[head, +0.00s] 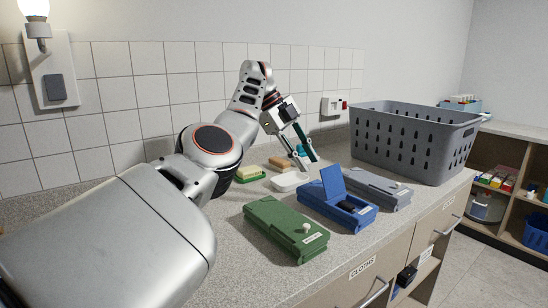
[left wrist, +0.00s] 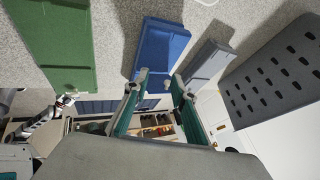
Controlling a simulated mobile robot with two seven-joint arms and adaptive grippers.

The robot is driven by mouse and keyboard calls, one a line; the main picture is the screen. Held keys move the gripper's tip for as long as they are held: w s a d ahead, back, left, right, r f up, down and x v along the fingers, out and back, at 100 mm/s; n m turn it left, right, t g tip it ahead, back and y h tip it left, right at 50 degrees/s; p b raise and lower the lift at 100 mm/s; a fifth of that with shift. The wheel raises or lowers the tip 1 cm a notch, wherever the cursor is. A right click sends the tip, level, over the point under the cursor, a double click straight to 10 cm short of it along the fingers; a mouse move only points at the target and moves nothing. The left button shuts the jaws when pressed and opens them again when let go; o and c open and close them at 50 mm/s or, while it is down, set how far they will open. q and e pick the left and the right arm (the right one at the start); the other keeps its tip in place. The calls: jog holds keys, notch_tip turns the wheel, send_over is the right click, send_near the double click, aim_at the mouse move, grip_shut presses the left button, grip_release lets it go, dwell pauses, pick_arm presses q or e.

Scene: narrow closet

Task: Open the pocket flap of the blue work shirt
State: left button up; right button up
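The blue work shirt (head: 355,220) lies folded on the counter, with its pocket flap (head: 333,183) standing up, raised from the shirt. A dark item (head: 347,207) shows at the pocket below the flap. The shirt also shows in the left wrist view (left wrist: 160,48). My left gripper (head: 309,160) is open and empty, above the counter behind the blue shirt and apart from the flap in the head view. Its two fingers are well apart in the left wrist view (left wrist: 155,86). My right gripper is outside the head view; the left wrist view does not show its state clearly.
A green folded shirt (head: 285,230) lies left of the blue one and a grey one (head: 378,187) right. A grey basket (head: 415,140) stands at the back right. A white soap dish (head: 290,182) and sponges (head: 248,173) lie behind the shirts. The tiled wall borders the counter.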

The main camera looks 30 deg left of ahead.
pick_arm(q)
jog(key=s+a, duration=0.3)
jog(key=a, duration=0.5)
jog(key=shift+s, duration=0.35)
